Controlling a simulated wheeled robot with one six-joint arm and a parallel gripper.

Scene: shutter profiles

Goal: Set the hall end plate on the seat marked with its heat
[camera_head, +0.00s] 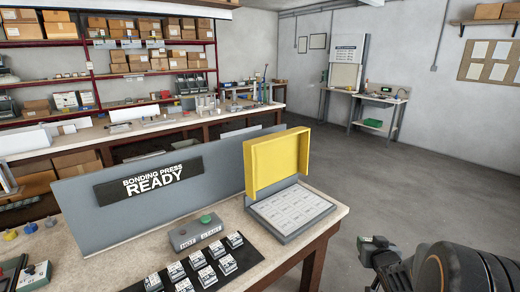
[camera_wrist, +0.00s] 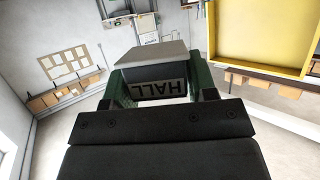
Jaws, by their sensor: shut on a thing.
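My gripper (camera_wrist: 155,92) is shut on a grey end plate (camera_wrist: 152,54) whose white label reads HALL upside down in the wrist view. The green-lined fingers hold it on both sides. The print on the cells is too small to read, so no heat mark is legible.
A black mat (camera_head: 160,279) with several small labelled blocks lies left of the press bed. A grey button box (camera_head: 196,232) marked HOT and START sits behind it. A grey panel with a BONDING PRESS READY sign (camera_head: 150,180) backs the bench. Open floor (camera_head: 400,185) lies right.

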